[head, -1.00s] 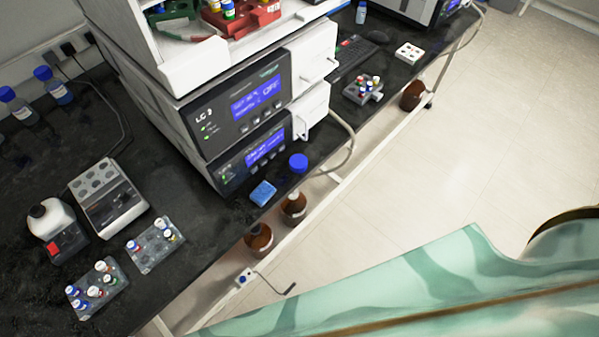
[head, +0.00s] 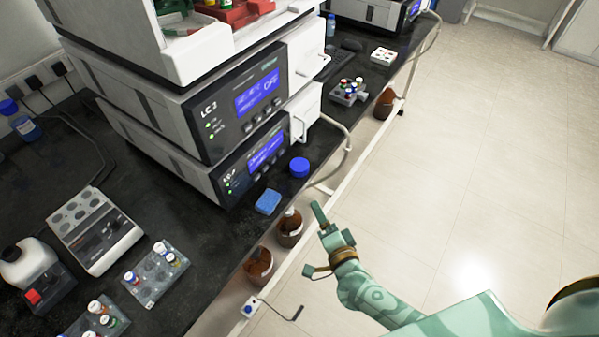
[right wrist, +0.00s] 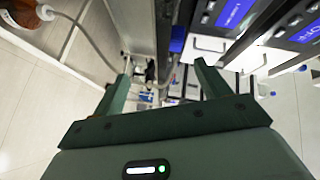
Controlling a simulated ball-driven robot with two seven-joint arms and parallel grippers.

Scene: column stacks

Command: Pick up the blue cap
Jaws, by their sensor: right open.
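The blue cap (head: 299,168) stands on the black bench near its front edge, right of the blue sponge-like block and in front of the LC instrument. My right gripper (head: 312,238) is open and empty, off the bench's front edge, below and right of the cap in the head view. In the right wrist view its two fingers (right wrist: 163,72) are spread with nothing between them. A blue patch (right wrist: 178,39) beyond the fingers there looks like the cap, seen partly at the bench edge. My left gripper is not in view.
A blue block (head: 268,202) lies left of the cap. The LC instrument (head: 205,112) stands close behind. Vial racks (head: 156,272) stand at the lower left.

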